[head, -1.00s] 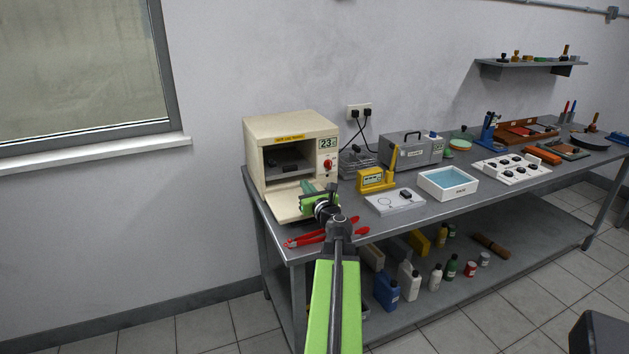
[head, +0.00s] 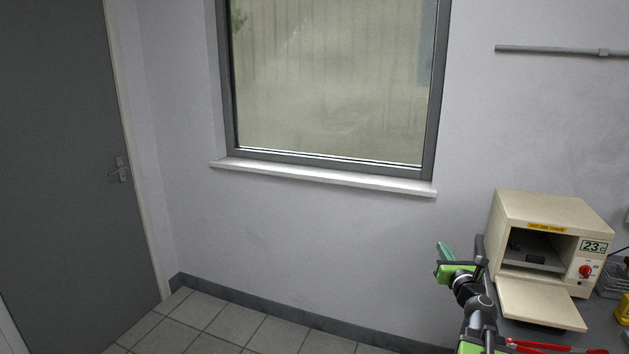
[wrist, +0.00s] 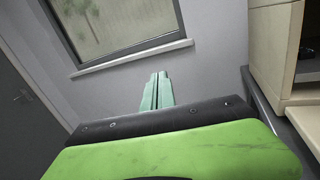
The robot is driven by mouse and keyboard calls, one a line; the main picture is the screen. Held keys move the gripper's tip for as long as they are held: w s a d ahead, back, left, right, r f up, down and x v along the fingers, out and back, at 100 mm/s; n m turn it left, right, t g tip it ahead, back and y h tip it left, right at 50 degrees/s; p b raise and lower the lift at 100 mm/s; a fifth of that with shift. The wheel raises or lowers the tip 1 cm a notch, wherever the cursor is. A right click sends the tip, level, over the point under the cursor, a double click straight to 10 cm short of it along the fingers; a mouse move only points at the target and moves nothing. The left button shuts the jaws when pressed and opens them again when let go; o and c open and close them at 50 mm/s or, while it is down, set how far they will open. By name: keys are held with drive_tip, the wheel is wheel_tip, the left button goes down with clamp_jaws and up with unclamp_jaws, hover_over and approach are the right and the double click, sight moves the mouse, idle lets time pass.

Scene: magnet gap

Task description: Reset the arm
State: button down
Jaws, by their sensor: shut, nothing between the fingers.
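My gripper (head: 442,251) is at the lower right of the head view, just left of the small beige oven (head: 557,213). Its pale green fingers are together and empty, and they also show in the wrist view (wrist: 157,92). They point toward the wall below the window. My green and black arm comes up from the bottom edge of the head view. The oven's door (head: 540,302) is folded down open, and a small dark object (head: 535,259) lies inside. The oven's left side and open front edge show at the right of the wrist view (wrist: 268,45).
The grey bench (head: 545,335) carries the oven and red-handled tongs (head: 550,347) at the lower right. The window sill (head: 320,178) juts from the wall. A grey door (head: 60,150) stands at the left. The tiled floor (head: 230,325) at lower left is clear.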

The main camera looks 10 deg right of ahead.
drive_tip(key=w+a+r+m+p, duration=0.1)
drive_tip(key=w+a+m+p, duration=0.15)
drive_tip(key=a, duration=0.35)
drive_tip(key=w+a+r+m+g+h+p, duration=0.1)
drive_tip(key=w+a+m, duration=0.3)
drive_tip(key=a, duration=0.3)
drive_tip(key=w+a+r+m+p, duration=0.1)
drive_tip(key=w+a+r+m, duration=0.1)
drive_tip(key=w+a+m, duration=0.3)
drive_tip(key=s+a+f+m+g+y+p, duration=0.1)
drive_tip(key=s+a+f+m+g, duration=0.4)
drive_tip(key=a+f+m, duration=0.15)
drive_tip(key=s+a+f+m+g+y+p, duration=0.1)
drive_tip(key=s+a+f+m+g, duration=0.35)
drive_tip(key=a+f, duration=0.35)
drive_tip(key=s+a+f+m+g+y, duration=0.1)
drive_tip(key=s+a+f+m+g, duration=0.2)
drive_tip(key=s+m, duration=0.2)
drive_tip(key=s+a+f+m+g+y, duration=0.2)
drive_tip(key=s+a+f+m+g, duration=0.1)
drive_tip(key=s, duration=0.6)
drive_tip(key=shift+s+a+f+m+g, duration=0.25)
drive_tip(key=shift+f+m+g, duration=0.2)
drive_tip(key=shift+m+g, duration=0.4)
